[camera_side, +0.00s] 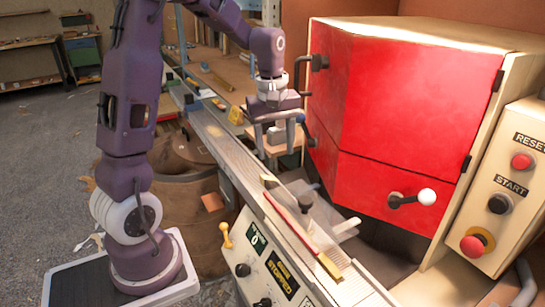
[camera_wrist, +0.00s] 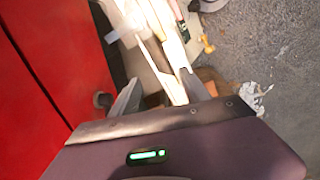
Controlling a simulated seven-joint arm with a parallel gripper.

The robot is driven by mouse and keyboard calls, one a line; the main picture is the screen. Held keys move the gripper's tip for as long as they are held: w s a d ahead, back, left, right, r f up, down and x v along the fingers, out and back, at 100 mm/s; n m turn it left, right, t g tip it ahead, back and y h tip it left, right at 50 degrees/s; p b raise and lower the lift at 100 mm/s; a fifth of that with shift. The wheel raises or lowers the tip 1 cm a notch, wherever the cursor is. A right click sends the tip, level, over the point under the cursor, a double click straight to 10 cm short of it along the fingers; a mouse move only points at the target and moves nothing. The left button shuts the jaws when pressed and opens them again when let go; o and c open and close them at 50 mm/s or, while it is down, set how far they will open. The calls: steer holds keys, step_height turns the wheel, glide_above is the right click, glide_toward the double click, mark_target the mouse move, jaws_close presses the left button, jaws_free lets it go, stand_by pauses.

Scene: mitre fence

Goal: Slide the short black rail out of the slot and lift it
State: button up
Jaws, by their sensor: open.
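My gripper (camera_side: 275,150) hangs open and empty above the long pale table of the machine, in front of the red hood. In the wrist view its two fingers (camera_wrist: 160,80) are apart with nothing held between them. A long red strip (camera_side: 291,222) with yellowish ends lies along the table below and to the right of my gripper. A black knob (camera_side: 305,203) stands beside it on a clear plate (camera_side: 322,218). I cannot make out a short black rail or its slot in either view; the wrist view is washed out by glare.
The red hood (camera_side: 400,110) stands close to the right of my gripper, with black handles jutting out. A yellow block (camera_side: 236,115) and a blue block (camera_side: 192,102) sit farther back along the table.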

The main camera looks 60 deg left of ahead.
mark_target(271, 180)
steer(key=a+f+n, duration=0.1)
steer(key=a+f, duration=0.1)
steer(key=w+a+f+n+g, duration=0.1)
steer(key=a+f, duration=0.1)
steer(key=shift+w+a+f+n, duration=0.1)
steer(key=shift+w+f+n, duration=0.05)
steer(key=shift+f+n, duration=0.15)
step_height(271, 180, down, 7)
steer(key=shift+a+f, duration=0.1)
steer(key=shift+f, duration=0.05)
jaws_close()
